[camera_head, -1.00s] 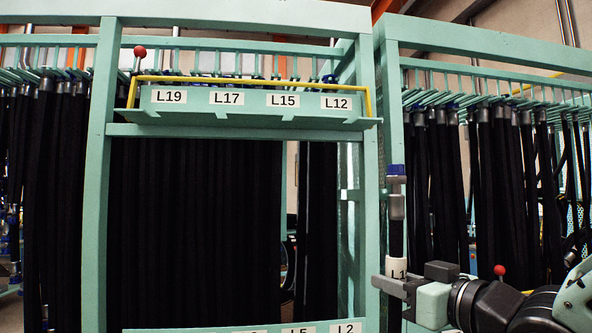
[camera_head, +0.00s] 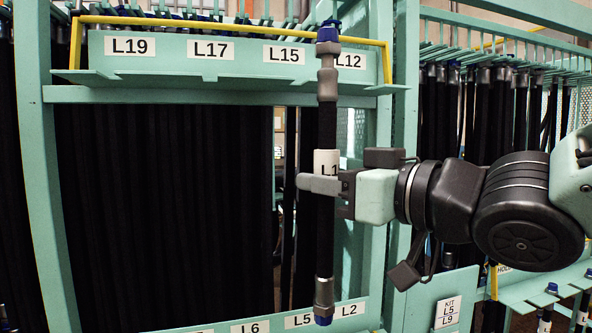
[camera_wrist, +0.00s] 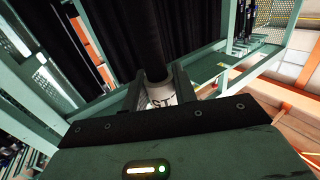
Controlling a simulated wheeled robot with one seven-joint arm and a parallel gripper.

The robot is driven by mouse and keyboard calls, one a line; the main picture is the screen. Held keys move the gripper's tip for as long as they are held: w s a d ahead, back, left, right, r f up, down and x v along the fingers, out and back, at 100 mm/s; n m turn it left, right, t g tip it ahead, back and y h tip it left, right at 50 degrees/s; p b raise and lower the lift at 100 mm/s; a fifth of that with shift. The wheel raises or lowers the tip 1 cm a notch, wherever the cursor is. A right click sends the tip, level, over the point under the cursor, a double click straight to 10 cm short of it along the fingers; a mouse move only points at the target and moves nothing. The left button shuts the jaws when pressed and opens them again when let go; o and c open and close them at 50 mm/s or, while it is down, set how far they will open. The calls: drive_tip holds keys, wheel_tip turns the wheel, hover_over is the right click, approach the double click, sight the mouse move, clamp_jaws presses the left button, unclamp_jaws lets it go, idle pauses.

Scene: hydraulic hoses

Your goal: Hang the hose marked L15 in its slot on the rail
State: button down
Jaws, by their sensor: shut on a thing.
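My gripper (camera_head: 325,186) is shut on a short black hose (camera_head: 326,125) with grey end fittings and blue caps. The hose hangs upright in front of the rack, its top in front of the label plate between the L15 and L12 labels. The L15 label (camera_head: 284,54) is on the green rail plate (camera_head: 180,72), left of the hose top. In the wrist view the hose (camera_wrist: 153,45) rises from between the fingers (camera_wrist: 158,92), its tag partly visible. The slot behind the L15 label is hard to make out.
A yellow bar (camera_head: 230,25) runs around the top of the label plate. Long black hoses (camera_head: 165,200) hang behind it. A lower rail with labels such as L5 (camera_head: 299,321) is near the hose's bottom end. More hung hoses (camera_head: 500,110) stand at right.

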drive_tip(key=shift+w+a+r, duration=0.1)
drive_tip(key=shift+w+a, duration=0.1)
drive_tip(key=w+a, duration=0.3)
drive_tip(key=w, duration=0.9)
drive_tip(key=shift+a+f+b, duration=0.2)
drive_tip(key=shift+f+b, duration=0.15)
idle(1.0)
idle(0.4)
drive_tip(key=c, duration=1)
unclamp_jaws()
drive_tip(key=shift+c, duration=0.2)
